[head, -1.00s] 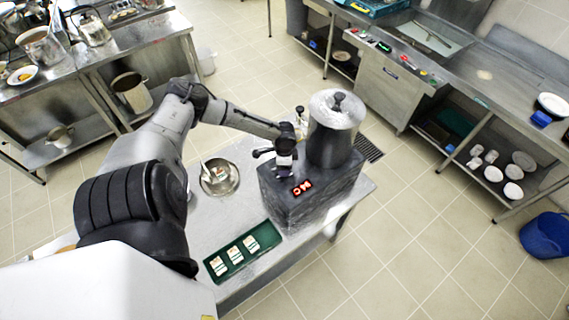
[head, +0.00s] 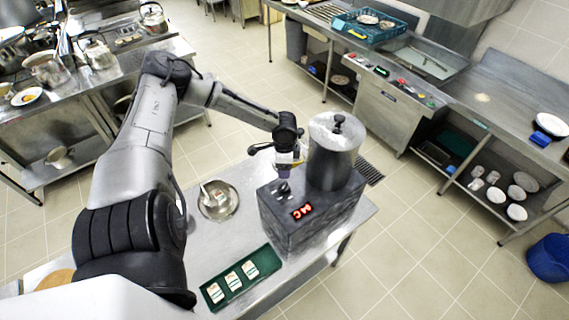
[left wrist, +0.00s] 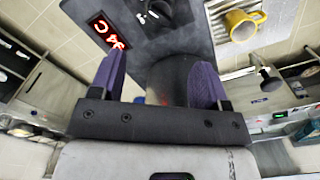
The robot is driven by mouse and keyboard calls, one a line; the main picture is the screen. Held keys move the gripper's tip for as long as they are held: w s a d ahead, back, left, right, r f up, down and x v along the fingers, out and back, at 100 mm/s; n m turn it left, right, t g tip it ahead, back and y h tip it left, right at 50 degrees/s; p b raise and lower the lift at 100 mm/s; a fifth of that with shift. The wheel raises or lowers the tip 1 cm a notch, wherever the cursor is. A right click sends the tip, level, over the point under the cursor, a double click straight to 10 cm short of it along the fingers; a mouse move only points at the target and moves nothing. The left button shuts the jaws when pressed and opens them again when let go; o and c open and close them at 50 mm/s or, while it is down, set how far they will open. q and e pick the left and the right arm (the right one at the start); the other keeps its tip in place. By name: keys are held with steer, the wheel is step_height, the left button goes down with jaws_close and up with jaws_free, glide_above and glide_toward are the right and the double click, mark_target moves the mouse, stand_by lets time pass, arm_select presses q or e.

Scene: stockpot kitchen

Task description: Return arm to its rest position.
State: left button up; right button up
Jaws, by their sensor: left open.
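My left gripper (head: 284,172) is open and empty, just above the dark cooker block (head: 315,212) and beside the lidded grey stockpot (head: 333,165). A small dark knob (head: 283,188) on the block's top shows just below the fingers. The block's front has a lit red display (head: 302,212). In the left wrist view the purple fingers (left wrist: 158,80) stand wide apart. The display (left wrist: 108,32) is beyond the left finger, and a dark round surface, probably the pot's, shows between the fingers. My right gripper is not in view.
A steel bowl (head: 217,213) and a green tray (head: 207,297) with several small packs share the table. A yellow mug (left wrist: 243,22) shows in the left wrist view. A counter with a blue crate (head: 345,26) is behind. A blue bucket (head: 549,257) stands on the right floor.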

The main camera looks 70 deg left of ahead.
arm_select(q)
steer(key=shift+r, duration=0.35)
stand_by(0.3)
